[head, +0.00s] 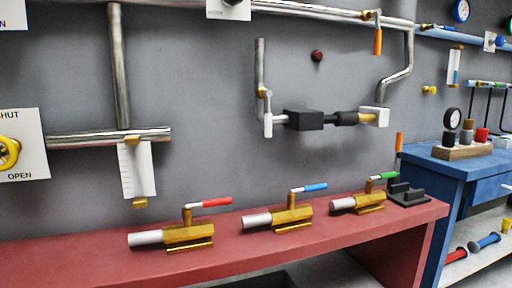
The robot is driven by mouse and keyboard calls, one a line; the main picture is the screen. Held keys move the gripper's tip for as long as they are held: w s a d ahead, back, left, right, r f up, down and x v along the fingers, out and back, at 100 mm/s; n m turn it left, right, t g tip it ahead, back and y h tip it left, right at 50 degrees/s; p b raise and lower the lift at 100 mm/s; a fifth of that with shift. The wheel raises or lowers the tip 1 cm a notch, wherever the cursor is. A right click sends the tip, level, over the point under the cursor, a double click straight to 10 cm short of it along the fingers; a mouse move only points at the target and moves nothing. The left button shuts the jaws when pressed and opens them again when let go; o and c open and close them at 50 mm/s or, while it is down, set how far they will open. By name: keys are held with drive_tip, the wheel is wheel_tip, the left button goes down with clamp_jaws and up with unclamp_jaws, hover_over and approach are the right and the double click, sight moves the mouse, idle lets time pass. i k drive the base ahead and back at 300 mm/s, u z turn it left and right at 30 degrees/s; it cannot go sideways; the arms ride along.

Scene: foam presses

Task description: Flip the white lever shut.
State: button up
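The white lever (268,125) hangs straight down from a small brass valve (264,93) at the lower end of a short vertical metal pipe (260,62) on the grey wall, near the middle of the head view. The lever points along the line of the pipe. Its lower end is just left of a light grey stub that leads to a black block. My gripper is not in view, so nothing is seen touching the lever.
Right of the lever are the black block (303,119), a black cylinder (346,118) and a white box (375,117). Below, a red bench (330,232) holds brass valves with red (217,202), blue (315,187) and green (387,175) levers. A blue bench (437,168) stands right.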

sight(268, 130)
drive_tip(key=z, duration=1.45)
drive_tip(key=k, duration=0.4)
drive_tip(key=u, duration=0.85)
